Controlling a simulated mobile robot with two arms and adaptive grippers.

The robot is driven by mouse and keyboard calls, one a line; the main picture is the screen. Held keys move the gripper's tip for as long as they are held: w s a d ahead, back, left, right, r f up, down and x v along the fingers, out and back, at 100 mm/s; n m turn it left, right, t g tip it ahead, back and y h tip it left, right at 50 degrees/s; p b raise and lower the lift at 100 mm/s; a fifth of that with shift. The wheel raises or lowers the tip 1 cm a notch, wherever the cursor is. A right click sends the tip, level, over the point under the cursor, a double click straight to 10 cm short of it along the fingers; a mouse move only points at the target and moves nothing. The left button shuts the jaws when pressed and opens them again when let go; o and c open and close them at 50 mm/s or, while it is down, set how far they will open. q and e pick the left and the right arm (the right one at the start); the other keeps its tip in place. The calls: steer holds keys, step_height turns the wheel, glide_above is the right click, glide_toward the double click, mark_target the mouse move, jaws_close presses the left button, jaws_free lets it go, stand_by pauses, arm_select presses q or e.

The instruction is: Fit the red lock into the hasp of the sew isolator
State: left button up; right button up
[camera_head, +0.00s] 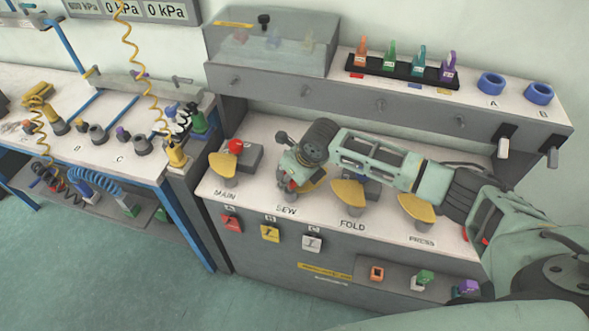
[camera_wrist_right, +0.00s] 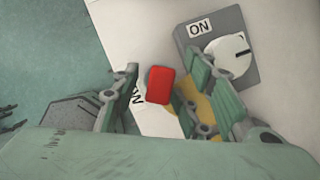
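My right gripper (camera_head: 291,188) points down over the SEW station in the head view. The sew isolator is a grey box (camera_wrist_right: 247,78) with a round white dial (camera_wrist_right: 229,56) beside an ON label, right of the fingers. A yellow piece (camera_wrist_right: 203,105) shows behind the right finger. The hasp cannot be made out. My left gripper is not in view.
The MAIN station (camera_head: 238,155) with its red knob is to the left. The FOLD (camera_head: 350,219) and PRESS (camera_head: 417,207) yellow pieces are to the right. Red, yellow and white tags hang on the front panel (camera_head: 270,233). An upper shelf (camera_head: 385,103) overhangs the back.

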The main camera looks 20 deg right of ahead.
steer(key=v, duration=1.1)
steer(key=shift+r, duration=0.15)
